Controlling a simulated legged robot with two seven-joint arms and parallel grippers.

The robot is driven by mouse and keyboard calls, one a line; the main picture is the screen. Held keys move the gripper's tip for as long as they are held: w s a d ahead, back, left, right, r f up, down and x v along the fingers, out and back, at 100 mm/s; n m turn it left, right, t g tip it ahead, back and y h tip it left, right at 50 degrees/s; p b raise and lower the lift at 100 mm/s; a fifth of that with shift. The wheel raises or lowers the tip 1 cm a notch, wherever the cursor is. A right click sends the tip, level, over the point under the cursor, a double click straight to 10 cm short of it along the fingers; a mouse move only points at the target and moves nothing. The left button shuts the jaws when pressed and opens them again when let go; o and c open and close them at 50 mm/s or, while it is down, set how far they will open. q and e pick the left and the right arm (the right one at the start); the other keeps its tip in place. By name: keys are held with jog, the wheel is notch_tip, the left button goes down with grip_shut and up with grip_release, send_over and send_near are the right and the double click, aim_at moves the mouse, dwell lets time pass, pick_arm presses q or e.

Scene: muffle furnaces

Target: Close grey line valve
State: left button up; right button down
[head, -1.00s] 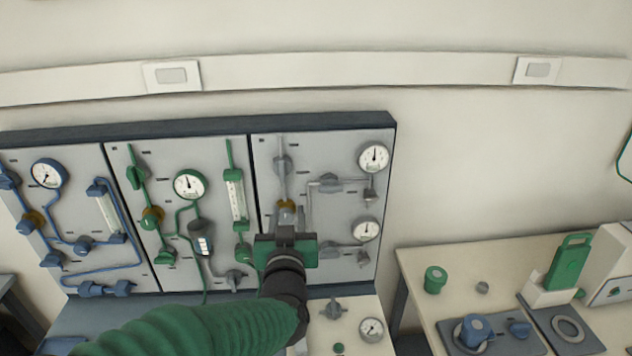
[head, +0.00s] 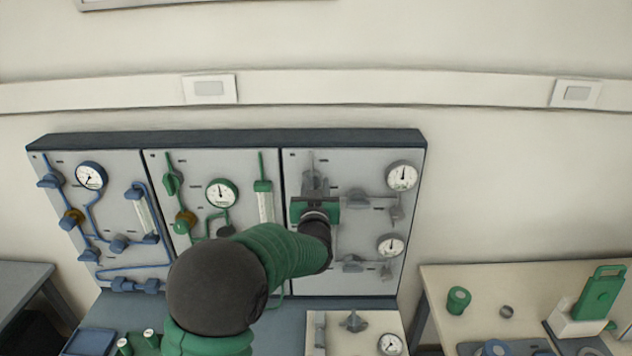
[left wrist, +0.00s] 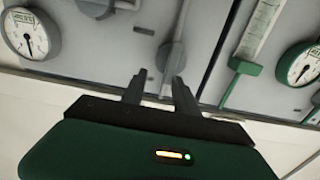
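The grey line runs on the right panel (head: 360,270) of the wall board. My left gripper (head: 314,184) is in front of the upper left part of this panel and hides much of the vertical grey line there. In the left wrist view, the gripper (left wrist: 160,80) has its two dark fingers apart, with nothing held between them. A grey valve (left wrist: 171,56) on the vertical pipe is just beyond and between the fingertips; I cannot tell whether they touch it. My right gripper is not in view.
Grey-line gauges (head: 402,176) are at the panel's right side. The green line's panel (head: 215,165) and the blue line's panel (head: 110,210) are to the left. A bench (head: 440,285) with green items stands at the right.

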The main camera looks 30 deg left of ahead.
pick_arm(q)
jog(key=shift+s+a+r, duration=0.25)
jog(key=shift+a+r, duration=0.05)
jog(key=shift+a, duration=0.4)
jog(key=shift+s+a+r, duration=0.1)
jog(key=shift+a, duration=0.05)
jog(key=c, duration=0.6)
jog(key=shift+r, duration=0.1)
grip_shut()
